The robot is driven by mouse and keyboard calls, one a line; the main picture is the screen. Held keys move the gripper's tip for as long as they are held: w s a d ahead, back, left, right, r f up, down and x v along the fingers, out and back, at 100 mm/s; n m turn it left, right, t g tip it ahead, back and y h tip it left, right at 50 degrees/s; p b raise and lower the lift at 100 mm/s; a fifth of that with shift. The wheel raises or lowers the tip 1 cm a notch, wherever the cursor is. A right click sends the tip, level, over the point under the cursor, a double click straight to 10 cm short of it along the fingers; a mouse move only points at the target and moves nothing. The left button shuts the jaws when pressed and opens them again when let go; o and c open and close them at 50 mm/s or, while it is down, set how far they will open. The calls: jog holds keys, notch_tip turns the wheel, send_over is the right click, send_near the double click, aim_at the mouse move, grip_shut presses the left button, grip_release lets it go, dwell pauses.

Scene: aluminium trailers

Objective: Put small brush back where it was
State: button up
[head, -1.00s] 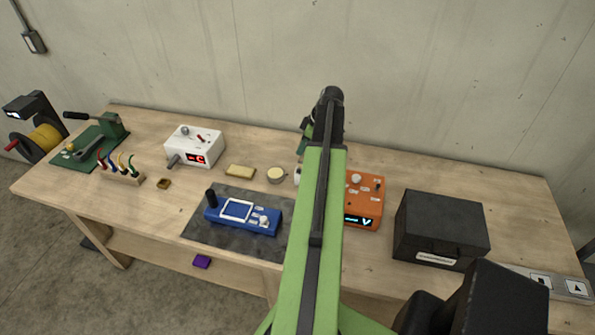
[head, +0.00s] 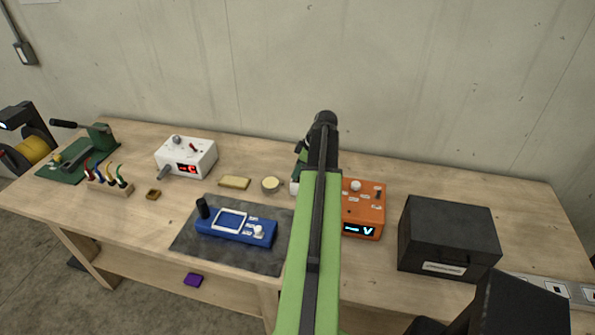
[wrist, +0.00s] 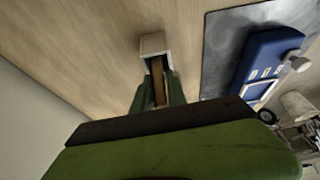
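The small brush shows in the wrist view as a brown handle (wrist: 158,78) between the two green fingers of my gripper (wrist: 157,92), which look closed on it. A small white block-like piece (wrist: 153,44) sits at the far end of the handle; I cannot tell whether it is a holder or part of the brush. In the head view a bit of this white piece (head: 294,188) shows just left of my arm, on or close above the table. My arm hides the brush and most of the gripper there.
A blue device (head: 236,226) lies on a dark mat (head: 200,245) to the left. A round tin (head: 270,184) and yellow block (head: 234,182) are close by. An orange meter (head: 363,215) stands right of my arm, then a black box (head: 449,234). The wall rises behind the wooden table (head: 400,172).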

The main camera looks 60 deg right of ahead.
jog(key=o, duration=0.3)
jog(key=p+v, duration=1.1)
jog(key=v, duration=0.1)
jog(key=shift+r, duration=0.25)
jog(key=shift+w, duration=0.1)
